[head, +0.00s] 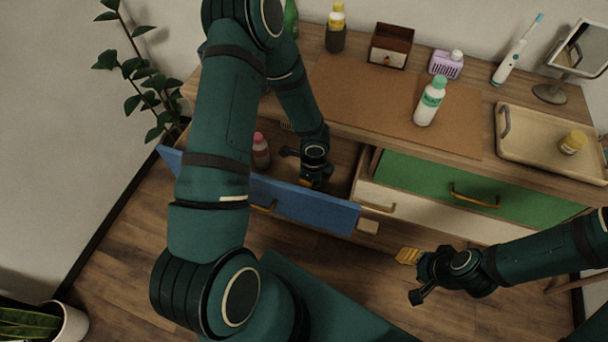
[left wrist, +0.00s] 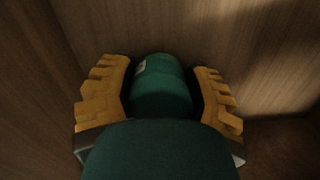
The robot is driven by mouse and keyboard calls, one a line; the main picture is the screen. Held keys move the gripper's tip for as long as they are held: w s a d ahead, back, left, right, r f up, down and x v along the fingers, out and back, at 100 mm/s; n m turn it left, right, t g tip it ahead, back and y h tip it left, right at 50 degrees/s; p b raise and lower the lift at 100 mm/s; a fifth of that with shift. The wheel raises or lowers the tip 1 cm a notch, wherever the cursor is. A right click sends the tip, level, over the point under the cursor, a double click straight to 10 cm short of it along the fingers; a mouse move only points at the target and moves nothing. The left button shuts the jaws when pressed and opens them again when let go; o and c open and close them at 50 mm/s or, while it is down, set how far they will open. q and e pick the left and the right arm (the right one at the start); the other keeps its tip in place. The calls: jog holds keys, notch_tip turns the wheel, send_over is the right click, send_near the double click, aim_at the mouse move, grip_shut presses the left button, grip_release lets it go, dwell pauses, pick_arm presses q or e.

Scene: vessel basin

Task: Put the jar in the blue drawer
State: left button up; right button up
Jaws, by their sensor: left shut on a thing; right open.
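The blue drawer (head: 300,204) is pulled open at the left of the dresser. My left gripper (head: 300,170) reaches down into it. In the left wrist view, its yellow-padded fingers (left wrist: 160,98) are shut on a dark green rounded jar (left wrist: 160,84) with a small pale mark. Wooden drawer walls surround the jar there; whether it touches the drawer floor I cannot tell. The jar is hidden in the head view. My right gripper (head: 410,277) is open and empty in front of the dresser, below the green drawer.
A pink-capped bottle (head: 261,150) stands in the blue drawer, left of my gripper. The green drawer (head: 440,188) stands beside it. On top are a green-capped white bottle (head: 430,102), a wooden tray (head: 533,154), a purple container (head: 445,65) and a small brown box (head: 390,46).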

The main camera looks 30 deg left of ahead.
pick_arm(q)
jog(key=shift+w+a+p, duration=0.2)
jog(key=shift+a+p, duration=0.1)
jog(key=shift+a, duration=0.15)
jog(key=a, duration=0.1)
jog(key=w+a, duration=0.1)
jog(key=a, duration=0.1)
jog(key=shift+w+p, duration=0.1)
jog(key=shift+p, duration=0.25)
jog(key=shift+d+f+b, duration=0.1)
jog(key=shift+f+b, duration=0.25)
jog(key=shift+f, duration=0.2)
jog(key=shift+f, duration=0.2)
jog(key=o, duration=1.3)
jog(key=shift+c, duration=0.2)
jog(key=shift+r, duration=0.15)
